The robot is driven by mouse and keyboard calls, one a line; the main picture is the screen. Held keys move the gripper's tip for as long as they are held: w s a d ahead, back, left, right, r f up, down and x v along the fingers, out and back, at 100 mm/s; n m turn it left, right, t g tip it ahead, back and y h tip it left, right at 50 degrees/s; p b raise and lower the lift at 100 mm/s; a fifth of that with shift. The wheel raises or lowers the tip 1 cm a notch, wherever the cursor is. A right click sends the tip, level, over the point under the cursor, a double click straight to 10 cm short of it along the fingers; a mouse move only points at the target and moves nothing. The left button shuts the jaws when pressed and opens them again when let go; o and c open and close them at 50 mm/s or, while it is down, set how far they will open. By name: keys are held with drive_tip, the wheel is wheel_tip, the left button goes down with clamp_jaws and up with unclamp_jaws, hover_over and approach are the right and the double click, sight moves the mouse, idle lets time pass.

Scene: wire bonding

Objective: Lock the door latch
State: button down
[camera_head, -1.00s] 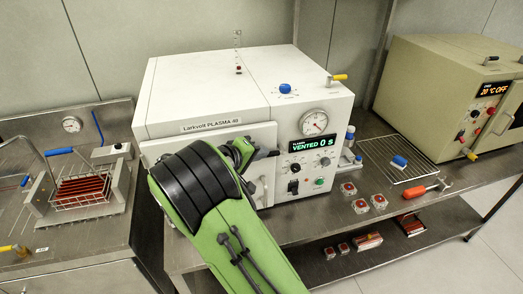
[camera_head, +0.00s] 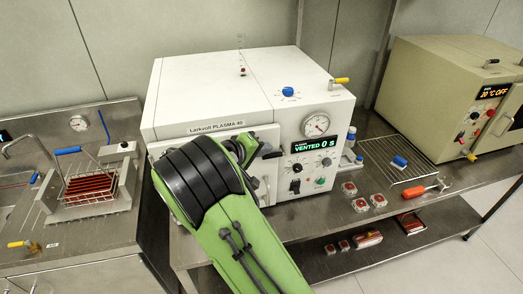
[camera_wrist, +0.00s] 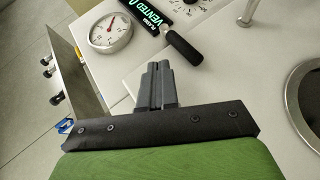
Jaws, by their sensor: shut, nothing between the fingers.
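The white Larkvolt plasma machine (camera_head: 200,95) stands on the steel bench, with its front door (camera_head: 215,140) partly hidden behind my arm. In the wrist view, a black-gripped lever (camera_wrist: 183,48) on a small metal pivot sits between the display and the door with its round window (camera_wrist: 312,100); it looks like the latch. My gripper (camera_wrist: 158,68) is shut and empty, its tips just short of the lever grip and apart from it in the picture.
A pressure gauge (camera_head: 316,125) and a display (camera_head: 313,146) reading "VENTED 0 S" are right of the door. A grey post-like handle (camera_wrist: 249,12) stands out in the wrist view. A wire rack (camera_head: 400,165) and an orange-handled tool (camera_head: 412,192) lie to the right.

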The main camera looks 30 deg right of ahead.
drive_tip(key=v, duration=1)
drive_tip(key=shift+a, duration=0.2)
drive_tip(key=shift+s+r, duration=0.1)
drive_tip(key=shift+s, duration=0.05)
drive_tip(key=s+a+y, duration=0.2)
drive_tip(key=s+y, duration=0.2)
drive_tip(key=s, duration=0.4)
drive_tip(key=s+a+t+y, duration=0.1)
drive_tip(key=s+a+y, duration=0.2)
drive_tip(key=s, duration=0.5)
drive_tip(key=s+a+r+t+y, duration=0.1)
drive_tip(key=s+a+y, duration=0.2)
drive_tip(key=s, duration=0.6)
drive_tip(key=shift+y, duration=1.2)
